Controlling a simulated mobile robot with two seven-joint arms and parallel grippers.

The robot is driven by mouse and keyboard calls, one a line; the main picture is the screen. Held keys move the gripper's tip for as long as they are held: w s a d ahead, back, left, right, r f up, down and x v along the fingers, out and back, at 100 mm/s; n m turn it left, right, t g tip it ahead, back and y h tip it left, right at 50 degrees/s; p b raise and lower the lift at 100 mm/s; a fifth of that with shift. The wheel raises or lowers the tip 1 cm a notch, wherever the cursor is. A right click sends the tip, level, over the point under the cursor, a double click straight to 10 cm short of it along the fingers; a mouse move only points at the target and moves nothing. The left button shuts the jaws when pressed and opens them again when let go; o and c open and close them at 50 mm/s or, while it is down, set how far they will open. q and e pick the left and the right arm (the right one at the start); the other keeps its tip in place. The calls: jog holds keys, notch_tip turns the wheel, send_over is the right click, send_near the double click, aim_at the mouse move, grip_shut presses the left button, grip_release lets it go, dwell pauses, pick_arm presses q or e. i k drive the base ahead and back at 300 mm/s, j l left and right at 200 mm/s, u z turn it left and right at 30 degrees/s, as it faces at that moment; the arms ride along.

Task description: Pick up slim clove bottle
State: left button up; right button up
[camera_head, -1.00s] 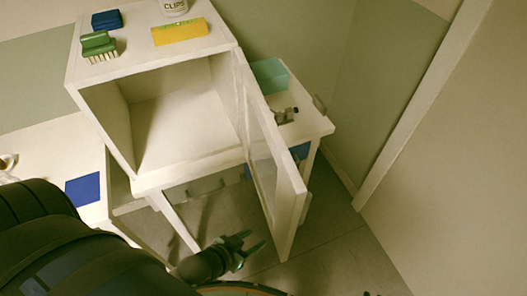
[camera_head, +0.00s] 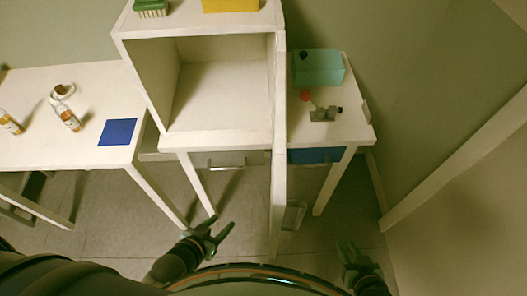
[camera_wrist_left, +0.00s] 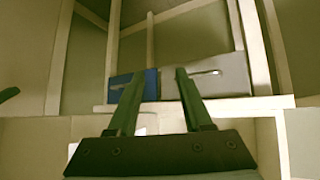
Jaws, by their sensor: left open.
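Two small amber bottles with pale labels are on the left table in the head view, one (camera_head: 68,117) near the blue square and one (camera_head: 10,122) at the left edge. Both look tilted, and I cannot read which is the slim clove bottle. My left gripper (camera_head: 222,226) is open and empty, low in front of the cabinet, well to the right of both bottles. Its spread fingers (camera_wrist_left: 157,88) also show in the left wrist view, with nothing between them. My right gripper (camera_head: 358,252) is at the lower right, its jaws unclear.
A white cabinet (camera_head: 122,50) stands open and empty, its door (camera_head: 279,180) swung towards me. A blue square (camera_head: 117,132) and a pale ring-shaped item (camera_head: 62,92) are on the left table. A teal box (camera_head: 318,68) and a metal item (camera_head: 323,114) are on the right table.

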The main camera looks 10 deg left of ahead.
aim_at(64, 113)
jog(key=l+u, duration=0.75)
jog(key=u, duration=0.15)
jog(key=k+l, duration=0.1)
jog(key=k, duration=0.2)
jog(key=u, duration=0.05)
